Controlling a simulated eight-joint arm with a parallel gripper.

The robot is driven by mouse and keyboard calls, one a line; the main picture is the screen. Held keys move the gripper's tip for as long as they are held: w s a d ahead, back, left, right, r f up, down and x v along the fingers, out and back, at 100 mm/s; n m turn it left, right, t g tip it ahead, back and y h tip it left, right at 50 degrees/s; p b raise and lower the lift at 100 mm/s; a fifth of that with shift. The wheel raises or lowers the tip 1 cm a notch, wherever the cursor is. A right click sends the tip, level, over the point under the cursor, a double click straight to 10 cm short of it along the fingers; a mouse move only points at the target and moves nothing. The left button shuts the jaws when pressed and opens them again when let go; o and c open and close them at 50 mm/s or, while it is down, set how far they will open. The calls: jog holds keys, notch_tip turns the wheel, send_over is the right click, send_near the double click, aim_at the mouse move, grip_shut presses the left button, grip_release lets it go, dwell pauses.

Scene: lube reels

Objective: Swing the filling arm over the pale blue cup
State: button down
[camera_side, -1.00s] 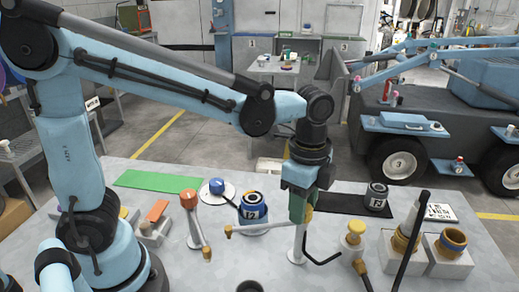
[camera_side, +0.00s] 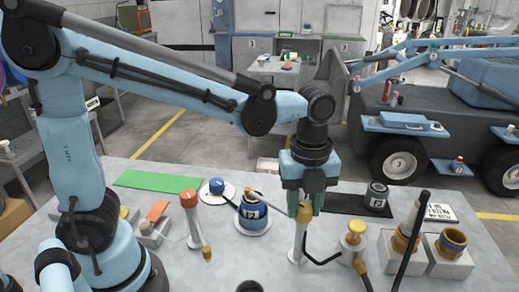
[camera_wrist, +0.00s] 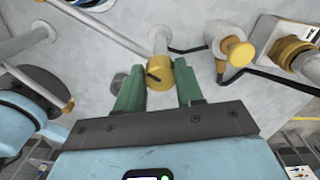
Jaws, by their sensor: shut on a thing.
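The filling arm (camera_side: 276,205) is a thin pale tube on a white post with a yellow hub (camera_side: 304,212). Its yellow tip lies at the upper rim of a blue cup (camera_side: 254,222) marked 12, on a round pale base. From the side I cannot tell whether the tip is centred over it. My gripper (camera_side: 304,205) points down at the hub. In the wrist view my green fingers (camera_wrist: 160,88) stand on either side of the yellow hub (camera_wrist: 158,75), shut on it. The tube (camera_wrist: 105,28) runs off to the upper left there.
An orange-topped post (camera_side: 189,199) with its own spout stands left of the cup. A yellow-knobbed fitting (camera_side: 353,238) and grey blocks with brass-coloured rings (camera_side: 452,243) stand at right. A black hose lies beside the white post. A dark container (camera_side: 377,197) stands behind.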

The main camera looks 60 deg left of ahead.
jog(key=shift+m, duration=0.7)
jog(key=c, duration=0.7)
grip_release()
notch_tip(320, 180, up, 12)
dwell(0.3)
jog(key=n+t, duration=0.3)
jog(key=n, duration=0.9)
send_over(277, 206)
notch_tip(277, 206, down, 4)
jog(key=s+a+f+n+t, duration=0.2)
jog(key=a+f+n+t, duration=0.2)
jog(key=n, duration=0.9)
notch_tip(277, 206, down, 2)
jog(key=shift+s+a+f, duration=0.25)
jog(key=shift+s+a, duration=0.1)
jog(key=shift+a, duration=0.35)
